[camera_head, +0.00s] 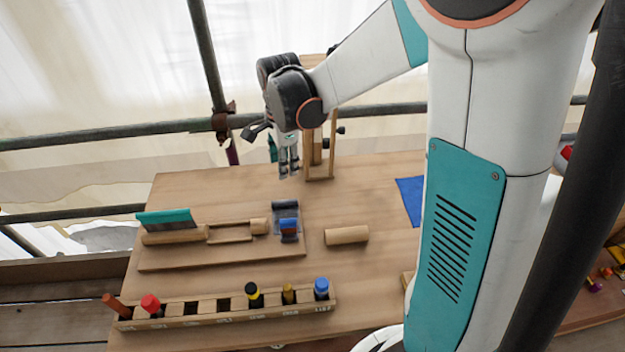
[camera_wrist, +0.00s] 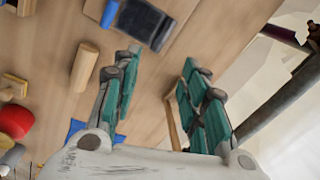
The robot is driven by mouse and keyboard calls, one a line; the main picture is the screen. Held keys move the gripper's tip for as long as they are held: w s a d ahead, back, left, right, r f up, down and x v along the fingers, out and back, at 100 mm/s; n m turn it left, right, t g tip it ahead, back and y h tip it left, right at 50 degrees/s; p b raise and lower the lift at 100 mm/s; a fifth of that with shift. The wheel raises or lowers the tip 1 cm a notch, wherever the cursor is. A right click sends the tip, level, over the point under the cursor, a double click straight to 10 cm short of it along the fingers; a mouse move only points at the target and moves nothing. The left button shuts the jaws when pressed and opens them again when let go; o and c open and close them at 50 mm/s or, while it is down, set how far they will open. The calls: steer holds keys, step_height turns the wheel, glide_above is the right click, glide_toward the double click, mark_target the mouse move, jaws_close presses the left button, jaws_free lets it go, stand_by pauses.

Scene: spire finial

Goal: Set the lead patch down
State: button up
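A dark grey rectangular piece (camera_wrist: 146,20), which looks like the lead patch, lies on the wooden work surface at the top of the wrist view. My gripper (camera_head: 288,173) hangs above the back of the table, left of a wooden stand. In the wrist view my gripper (camera_wrist: 160,68) has its fingers apart, with only table visible between them.
A wooden stand (camera_head: 320,165) is close beside my gripper. A wooden cylinder (camera_head: 347,235) lies mid-table, and a blue sheet (camera_head: 409,197) lies to the right. A slotted rack (camera_head: 190,312) with several coloured-topped items lines the front edge. Scaffold poles (camera_head: 180,127) run behind the table.

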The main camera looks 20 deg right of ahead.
steer(key=s+r+n+t, duration=0.3)
steer(key=s+r+n, duration=0.2)
steer(key=s+n, duration=0.4)
steer(key=s+r+n+t, duration=0.3)
steer(key=s+r+n, duration=0.3)
steer(key=s+n, duration=0.3)
steer(key=shift+s+r, duration=0.2)
steer(key=shift+s, duration=0.9)
